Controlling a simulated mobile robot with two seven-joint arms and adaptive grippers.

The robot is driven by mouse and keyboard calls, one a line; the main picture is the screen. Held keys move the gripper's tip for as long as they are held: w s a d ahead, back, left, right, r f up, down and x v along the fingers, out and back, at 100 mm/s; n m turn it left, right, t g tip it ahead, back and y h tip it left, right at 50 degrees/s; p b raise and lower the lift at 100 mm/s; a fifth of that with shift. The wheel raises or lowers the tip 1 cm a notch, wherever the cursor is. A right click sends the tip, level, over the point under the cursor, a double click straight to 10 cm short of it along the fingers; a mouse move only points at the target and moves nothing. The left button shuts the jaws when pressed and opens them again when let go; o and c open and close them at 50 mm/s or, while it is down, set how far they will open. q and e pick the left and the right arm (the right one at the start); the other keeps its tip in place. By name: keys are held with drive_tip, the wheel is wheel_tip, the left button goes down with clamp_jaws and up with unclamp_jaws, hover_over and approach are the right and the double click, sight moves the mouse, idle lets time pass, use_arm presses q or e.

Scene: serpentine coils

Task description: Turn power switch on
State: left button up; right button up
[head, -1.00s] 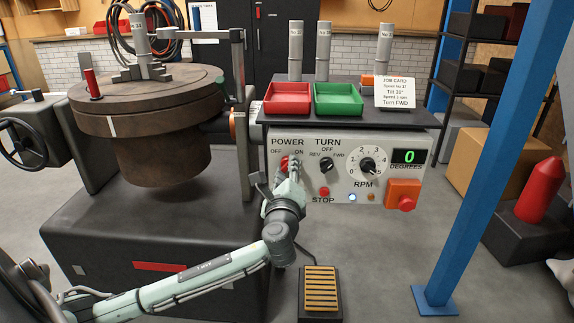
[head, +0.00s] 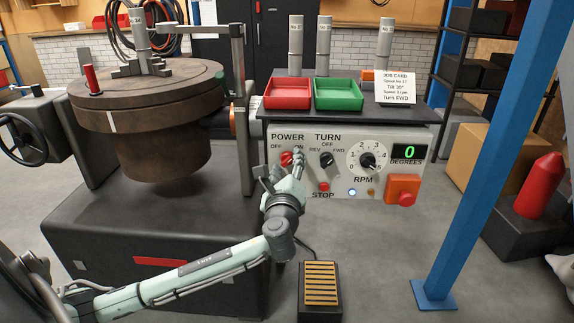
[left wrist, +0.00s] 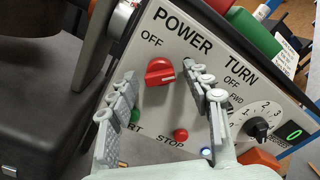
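The red power switch (head: 286,159) is on the grey control panel under the POWER label, between OFF and ON. In the left wrist view the switch (left wrist: 160,72) shows clearly; its handle lies away from OFF and appears to point toward the ON side. The ON label there is hidden behind a finger. My left gripper (head: 281,167) is in front of the switch, with its fingers spread. In the left wrist view, the gripper (left wrist: 161,98) is open and empty, with the switch beyond the gap and visibly apart from both fingers. My right gripper is not in view.
The TURN knob (head: 326,160), red STOP button (head: 324,187) and RPM dial (head: 367,159) are close to the right of the gripper. A green button (left wrist: 135,115) is below the switch. A pedal (head: 320,288) stands on the floor. A blue post (head: 490,140) rises at right.

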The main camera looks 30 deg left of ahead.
use_arm(q)
drive_tip(key=v, duration=1.2)
idle(0.5)
